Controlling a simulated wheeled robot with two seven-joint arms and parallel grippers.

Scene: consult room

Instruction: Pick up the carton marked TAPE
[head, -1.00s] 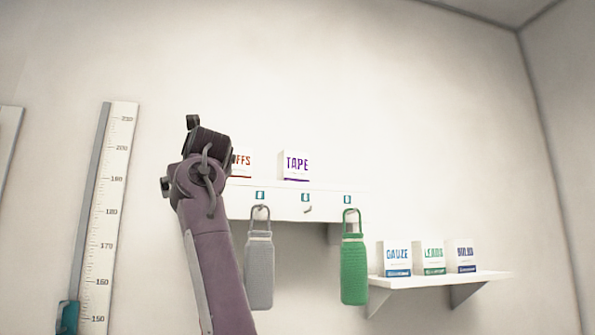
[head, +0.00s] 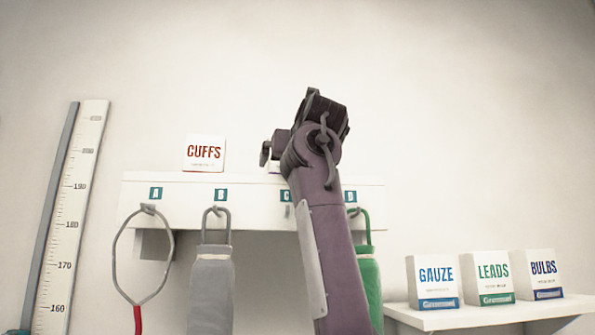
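The TAPE carton (head: 273,168) stands on the upper shelf and is almost wholly hidden behind my arm. Only a thin white sliver of it shows, just right of the CUFFS carton, and its lettering is covered. One purple arm, which seems to be my right, rises from the bottom middle with its dark gripper (head: 322,102) at the top. The gripper appears in front of the wall, higher in the picture than the shelf. Its fingers point away from me, so I cannot see whether they are open. My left gripper is out of view.
The CUFFS carton (head: 204,153) stands on the white upper shelf (head: 180,181). A stethoscope-like loop (head: 115,262), a grey bottle (head: 211,290) and a green bottle (head: 369,285) hang below. GAUZE (head: 432,282), LEADS (head: 489,278) and BULBS (head: 540,275) cartons stand on a lower right shelf.

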